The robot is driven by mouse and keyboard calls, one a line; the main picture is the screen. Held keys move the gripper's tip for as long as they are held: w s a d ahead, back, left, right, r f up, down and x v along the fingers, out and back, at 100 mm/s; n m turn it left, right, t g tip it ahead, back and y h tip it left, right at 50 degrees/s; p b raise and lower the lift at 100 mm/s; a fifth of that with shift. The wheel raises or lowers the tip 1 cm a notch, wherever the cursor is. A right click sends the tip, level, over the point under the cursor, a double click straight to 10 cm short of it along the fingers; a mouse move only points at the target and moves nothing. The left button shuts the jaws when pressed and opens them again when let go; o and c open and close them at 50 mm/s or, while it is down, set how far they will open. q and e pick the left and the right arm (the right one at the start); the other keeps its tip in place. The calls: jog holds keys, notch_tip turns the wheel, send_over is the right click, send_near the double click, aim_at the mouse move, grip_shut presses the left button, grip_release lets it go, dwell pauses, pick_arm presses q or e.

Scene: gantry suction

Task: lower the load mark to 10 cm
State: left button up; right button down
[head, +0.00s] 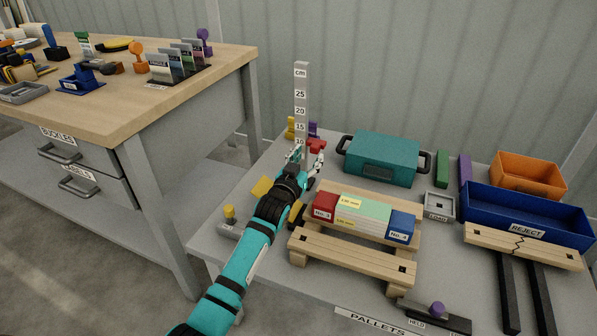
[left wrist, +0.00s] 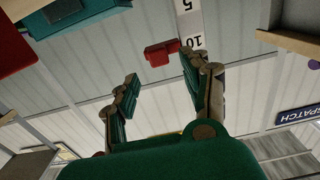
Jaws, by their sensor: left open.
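A grey upright scale post (head: 302,85) with a cm scale stands at the back left of the grey table. A red load mark (head: 317,145) sits beside the post near the 10 label; its exact reading is unclear. In the left wrist view, which is upside down, the load mark (left wrist: 160,54) lies beside the 10 label on the post (left wrist: 194,22). My left gripper (head: 306,155) is open and close to the load mark, in front of the post. In the left wrist view its fingers (left wrist: 165,82) are spread with nothing between them.
A wooden pallet (head: 350,255) with red, green and blue blocks stands right of my arm. A teal case (head: 382,158), a blue reject bin (head: 525,216) and an orange bin (head: 528,175) stand farther right. A workbench (head: 150,100) is at the left.

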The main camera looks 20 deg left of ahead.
pick_arm(q)
jog(key=s, duration=0.7)
jog(key=shift+s+a, duration=0.15)
jog(key=shift+f, duration=0.1)
